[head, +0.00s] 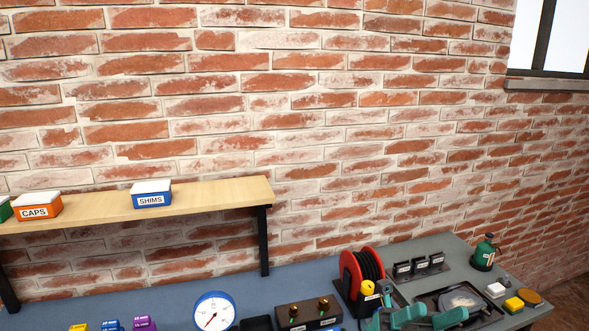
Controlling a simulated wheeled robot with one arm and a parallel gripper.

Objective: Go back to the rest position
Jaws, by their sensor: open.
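My gripper does not show in the head view, and no part of my arm can be made out for sure. The task names no object to handle. The view looks at a brick wall (330,110) above a blue-grey workbench (140,301).
A wooden shelf (225,193) holds an orange CAPS box (37,206) and a blue SHIMS box (151,194). The bench carries a round gauge (214,312), a red reel (352,271), a green bottle (485,252) and teal hardware (407,315) cut by the lower edge.

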